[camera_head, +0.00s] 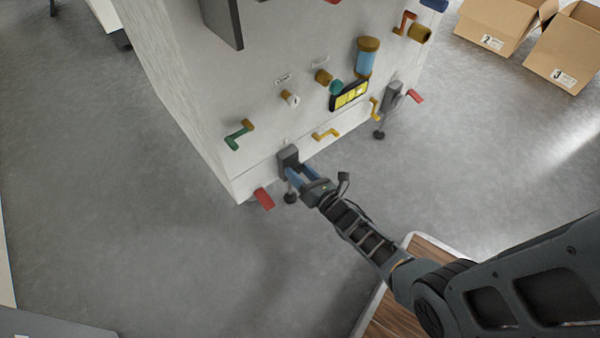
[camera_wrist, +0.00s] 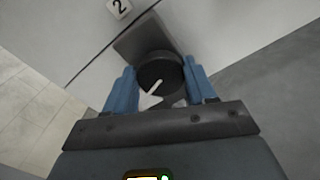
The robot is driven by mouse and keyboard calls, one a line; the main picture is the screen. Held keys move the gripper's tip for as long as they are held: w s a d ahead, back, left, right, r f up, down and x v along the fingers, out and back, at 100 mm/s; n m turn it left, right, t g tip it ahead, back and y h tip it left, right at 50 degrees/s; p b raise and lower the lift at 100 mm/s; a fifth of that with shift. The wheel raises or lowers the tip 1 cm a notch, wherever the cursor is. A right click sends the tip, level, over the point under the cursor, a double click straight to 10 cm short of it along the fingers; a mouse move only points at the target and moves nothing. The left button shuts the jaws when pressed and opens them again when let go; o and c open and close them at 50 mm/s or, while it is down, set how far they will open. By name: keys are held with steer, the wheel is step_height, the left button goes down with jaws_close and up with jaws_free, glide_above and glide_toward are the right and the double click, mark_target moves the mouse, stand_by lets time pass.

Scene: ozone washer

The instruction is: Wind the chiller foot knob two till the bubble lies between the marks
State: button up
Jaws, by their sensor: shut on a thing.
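The chiller foot knob two (camera_wrist: 160,70) is a round dark knob with a white pointer line slanting to its lower left in the wrist view. It sits against a grey block (camera_head: 288,158) low on the white cabinet, under a label "2" (camera_wrist: 119,8). My gripper (camera_wrist: 160,80) has its blue fingers on both sides of the knob and is shut on it. In the head view my gripper (camera_head: 298,177) is at the block and covers the knob. The yellow level (camera_head: 350,95) in a dark frame is on the cabinet front; its bubble is too small to place.
A second grey foot block (camera_head: 392,96) is at the right corner. Red levers (camera_head: 264,199), a yellow handle (camera_head: 326,134) and a green handle (camera_head: 238,136) stick out nearby. Cardboard boxes (camera_head: 495,25) stand at upper right. The grey floor before the cabinet is clear on the left.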

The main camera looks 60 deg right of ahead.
steer(key=m, duration=0.4)
steer(key=shift+f, duration=0.1)
steer(key=m, duration=0.5)
steer(key=shift+s+d+f, duration=0.1)
steer(key=m, duration=0.3)
steer(key=shift+m, duration=0.3)
steer(key=m, duration=0.4)
steer(key=shift+f+m, duration=0.15)
steer(key=shift+m, duration=0.15)
steer(key=m, duration=0.3)
steer(key=shift+m, duration=0.3)
steer(key=m, duration=0.4)
steer(key=shift+f+m, duration=0.1)
steer(key=shift+m, duration=0.2)
steer(key=shift+a+m, duration=0.15)
steer(key=shift+m, duration=1.9)
steer(key=shift+a+m, duration=0.1)
steer(key=shift+m, duration=1.95)
